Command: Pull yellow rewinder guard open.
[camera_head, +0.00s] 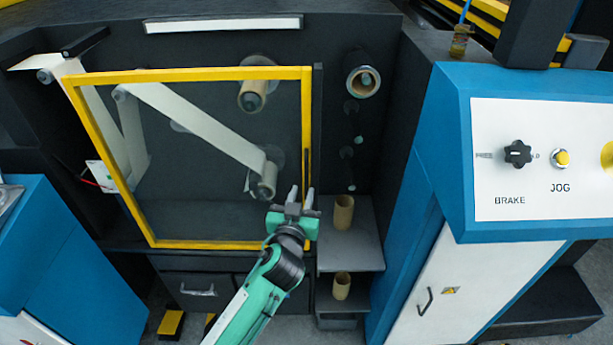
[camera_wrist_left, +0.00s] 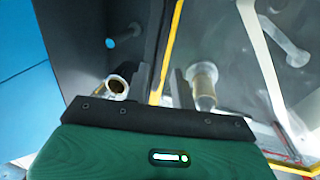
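The yellow rewinder guard (camera_head: 202,75) is a yellow frame with a clear pane in front of the rolls. I cannot tell whether it is fully shut or slightly ajar. My left gripper (camera_head: 300,197) is at the lower part of the guard's right edge, its fingers pointing up and apart. In the left wrist view, the guard's yellow upright (camera_wrist_left: 167,55) runs down between the two fingers of my left gripper (camera_wrist_left: 159,86). I cannot tell whether either finger touches it. My right gripper is not in view.
Cardboard cores (camera_head: 344,211) stand on grey shelves right of the guard. A blue cabinet with a white control panel (camera_head: 545,160) rises farther right. Another blue cabinet (camera_head: 65,255) stands at the lower left. A drawer (camera_head: 200,290) lies below the guard.

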